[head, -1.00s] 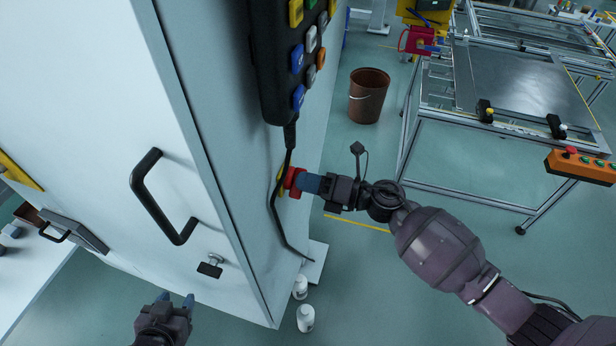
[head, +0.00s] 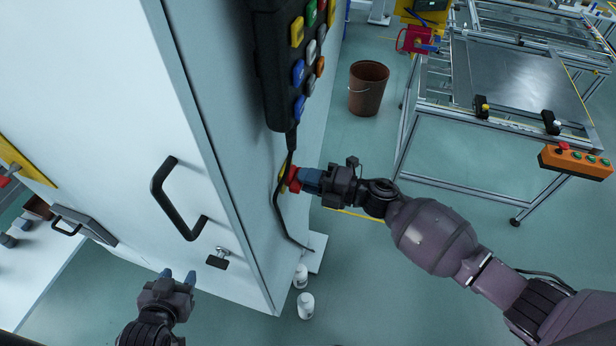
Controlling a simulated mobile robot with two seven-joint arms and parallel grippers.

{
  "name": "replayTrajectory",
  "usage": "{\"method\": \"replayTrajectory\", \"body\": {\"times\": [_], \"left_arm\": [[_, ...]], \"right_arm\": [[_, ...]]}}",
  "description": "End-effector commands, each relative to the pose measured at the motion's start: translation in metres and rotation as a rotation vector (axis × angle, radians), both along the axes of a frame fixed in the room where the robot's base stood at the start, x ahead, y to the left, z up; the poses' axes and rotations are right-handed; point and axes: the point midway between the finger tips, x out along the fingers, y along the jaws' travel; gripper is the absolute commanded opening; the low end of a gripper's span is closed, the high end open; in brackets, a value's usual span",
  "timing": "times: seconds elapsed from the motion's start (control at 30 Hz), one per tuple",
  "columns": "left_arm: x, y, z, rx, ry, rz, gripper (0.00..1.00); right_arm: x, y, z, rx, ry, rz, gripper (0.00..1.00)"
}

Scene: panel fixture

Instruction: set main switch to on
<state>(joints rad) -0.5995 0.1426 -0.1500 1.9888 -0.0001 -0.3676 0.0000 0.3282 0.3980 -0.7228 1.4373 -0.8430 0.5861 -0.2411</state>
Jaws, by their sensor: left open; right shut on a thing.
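The main switch (head: 293,178) is a red knob with a bit of yellow plate behind it, on the side of the pale cabinet (head: 228,120). My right gripper (head: 303,179) is shut on the red knob, coming from the right. The fingers hide much of the knob, so its exact setting cannot be told. My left gripper (head: 179,279) is open and empty, low in front of the cabinet door, below the black handle.
A black pendant with coloured buttons (head: 295,60) hangs above the switch, its cable (head: 278,205) running down beside the knob. The door has a black handle (head: 175,200) and a small latch (head: 218,258). White bottles (head: 305,305) stand on the floor. A brown bucket (head: 368,88) stands behind.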

Motion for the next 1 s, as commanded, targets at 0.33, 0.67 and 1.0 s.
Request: {"method": "replayTrajectory", "body": {"times": [0.33, 0.67, 1.0], "left_arm": [[-0.005, 0.001, -0.004, 0.001, 0.012, 0.003, 0.47], [-0.003, 0.0, -0.002, 0.001, 0.006, 0.001, 0.47], [0.0, 0.0, -0.002, 0.0, 0.001, 0.0, 0.47]], "right_arm": [[0.001, 0.0, 0.001, 0.005, 0.009, -0.001, 0.0], [0.0, 0.0, 0.0, 0.003, 0.007, 0.0, 0.45], [-0.003, -0.013, -0.001, 0.001, 0.007, -0.002, 0.45]]}}
